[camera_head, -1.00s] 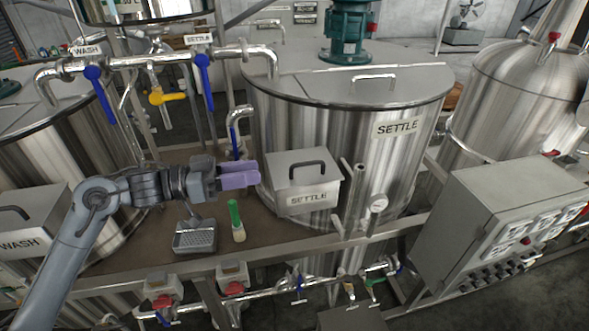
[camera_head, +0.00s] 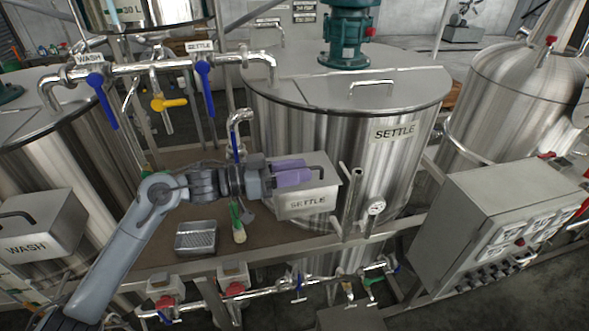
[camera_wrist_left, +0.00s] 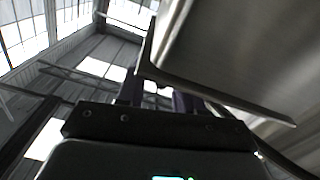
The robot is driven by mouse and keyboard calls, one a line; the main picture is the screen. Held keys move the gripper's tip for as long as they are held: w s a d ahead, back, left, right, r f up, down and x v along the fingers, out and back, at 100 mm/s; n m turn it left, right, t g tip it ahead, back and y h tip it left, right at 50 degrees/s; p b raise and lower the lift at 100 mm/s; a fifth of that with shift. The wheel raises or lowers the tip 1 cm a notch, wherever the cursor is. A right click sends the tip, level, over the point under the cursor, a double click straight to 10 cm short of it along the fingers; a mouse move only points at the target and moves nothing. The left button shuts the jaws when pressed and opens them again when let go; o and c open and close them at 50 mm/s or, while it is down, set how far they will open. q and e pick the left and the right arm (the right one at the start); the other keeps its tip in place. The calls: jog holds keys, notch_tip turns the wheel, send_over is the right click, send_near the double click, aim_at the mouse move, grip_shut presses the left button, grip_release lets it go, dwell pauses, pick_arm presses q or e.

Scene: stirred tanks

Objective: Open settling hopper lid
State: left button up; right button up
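The settling hopper (camera_head: 306,204) is a grey metal box labelled SETTLE on the front of the settle tank. Its lid (camera_head: 332,186) is down, with a dark bar handle (camera_head: 322,170) on top. My left gripper (camera_head: 308,172) is over the lid at the handle, its purple fingers pointing right and hiding much of the handle. The two fingers show a gap between them; I cannot tell whether the handle is between them. In the left wrist view the fingers (camera_wrist_left: 158,100) are apart, below a large grey metal surface with a thin rim. My right gripper is not in view.
The settle tank (camera_head: 290,125) stands right behind the hopper. A vertical pipe (camera_head: 353,195) and gauge (camera_head: 376,208) are at its right. A green-handled brush (camera_head: 239,234) and metal box (camera_head: 196,238) are below my arm. The WASH hopper (camera_head: 38,228) is far left.

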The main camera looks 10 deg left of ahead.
pick_arm(q)
jog(key=shift+c, duration=0.3)
grip_shut()
jog(key=shift+r, duration=0.1)
